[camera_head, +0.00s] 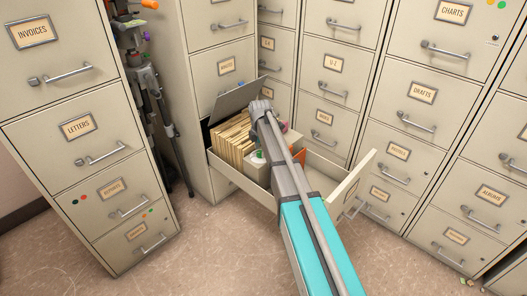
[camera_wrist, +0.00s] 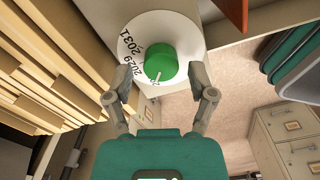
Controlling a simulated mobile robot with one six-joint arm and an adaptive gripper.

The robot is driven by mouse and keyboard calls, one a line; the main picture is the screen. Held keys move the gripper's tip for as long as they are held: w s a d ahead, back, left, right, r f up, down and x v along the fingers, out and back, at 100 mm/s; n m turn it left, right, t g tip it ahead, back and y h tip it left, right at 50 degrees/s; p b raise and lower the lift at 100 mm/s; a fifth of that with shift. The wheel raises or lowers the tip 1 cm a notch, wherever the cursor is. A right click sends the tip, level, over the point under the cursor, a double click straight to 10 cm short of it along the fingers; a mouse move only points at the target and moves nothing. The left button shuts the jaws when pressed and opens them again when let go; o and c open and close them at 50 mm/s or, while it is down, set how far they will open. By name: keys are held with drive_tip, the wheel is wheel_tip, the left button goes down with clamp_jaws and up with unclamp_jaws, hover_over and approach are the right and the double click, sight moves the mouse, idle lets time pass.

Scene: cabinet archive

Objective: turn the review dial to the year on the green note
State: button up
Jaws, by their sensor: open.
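The review dial shows in the wrist view as a round green knob (camera_wrist: 161,62) on a white disc (camera_wrist: 188,30) printed with black years. "2031" is legible and the one beside it looks like "2029". A pale pointer mark on the knob points toward the bottom of the picture. My gripper (camera_wrist: 166,84) is open, with one finger on each side of the knob's lower part; I cannot tell whether either touches it. In the head view the dial's green knob (camera_head: 258,154) shows inside the open drawer (camera_head: 240,179), beside my arm. I see no green note.
Upright tan folders (camera_head: 234,138) fill the drawer's left side, close to my gripper in the wrist view (camera_wrist: 55,60). An orange panel (camera_wrist: 232,12) stands near the dial. The drawer front (camera_head: 352,188) juts into the room. Cabinets surround it; a tripod (camera_head: 152,90) stands left.

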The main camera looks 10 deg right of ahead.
drive_tip(key=shift+f, duration=0.3)
drive_tip(key=c, duration=0.8)
drive_tip(key=shift+c, duration=0.2)
